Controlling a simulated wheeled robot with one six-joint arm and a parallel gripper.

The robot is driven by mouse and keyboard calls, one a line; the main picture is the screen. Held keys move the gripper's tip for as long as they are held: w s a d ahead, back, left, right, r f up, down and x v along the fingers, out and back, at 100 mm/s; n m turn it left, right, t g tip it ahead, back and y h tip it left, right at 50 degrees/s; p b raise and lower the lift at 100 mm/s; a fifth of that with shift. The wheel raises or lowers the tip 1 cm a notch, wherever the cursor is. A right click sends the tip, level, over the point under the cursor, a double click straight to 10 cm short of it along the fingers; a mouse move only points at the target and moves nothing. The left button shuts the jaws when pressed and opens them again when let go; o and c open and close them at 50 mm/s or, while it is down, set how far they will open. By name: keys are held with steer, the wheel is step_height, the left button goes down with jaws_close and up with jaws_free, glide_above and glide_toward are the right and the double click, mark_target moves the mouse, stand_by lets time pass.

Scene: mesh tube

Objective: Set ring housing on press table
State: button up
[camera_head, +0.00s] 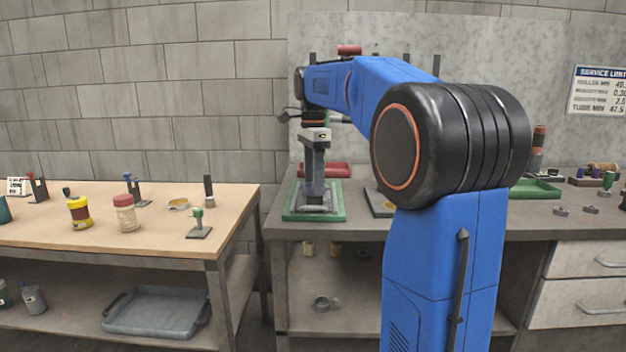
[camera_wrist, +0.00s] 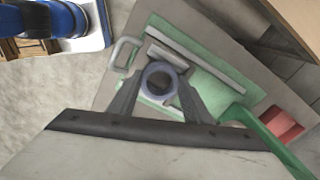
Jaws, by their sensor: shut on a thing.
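My gripper (camera_head: 314,195) points straight down over a green-edged tray (camera_head: 331,212) at the left end of the grey bench. In the wrist view, my gripper (camera_wrist: 158,95) is shut on a ring-shaped part (camera_wrist: 159,69), seemingly the ring housing, with a grey-blue rim and a dark middle. I cannot tell whether the ring touches the tray. In the head view the fingers hide most of the ring. No part is clearly marked as the press table.
A wooden table (camera_head: 120,230) with jars and small tools stands left.

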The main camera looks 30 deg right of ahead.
steer(key=shift+f, duration=0.25)
steer(key=o, duration=1.3)
steer(key=shift+o, duration=0.2)
step_height(320, 180, up, 17)
steer(key=shift+r, duration=0.2)
steer(key=s+a+f+n+t, duration=0.1)
steer(key=s+a+f+n, duration=0.4)
steer(key=s+f, duration=0.5)
steer(key=s+a+f+n+t, duration=0.2)
steer(key=s+a+f+n, duration=0.3)
steer(key=f, duration=1.1)
steer(key=s+a+f+n+t, duration=0.1)
steer(key=s+a+f+n, duration=0.4)
steer(key=s+f+n, duration=0.5)
steer(key=s+f, duration=0.2)
steer(key=s, duration=0.3)
steer(key=shift+s+a+f+t, duration=0.15)
steer(key=shift+a+f+t, duration=0.05)
steer(key=shift+f+t, duration=0.2)
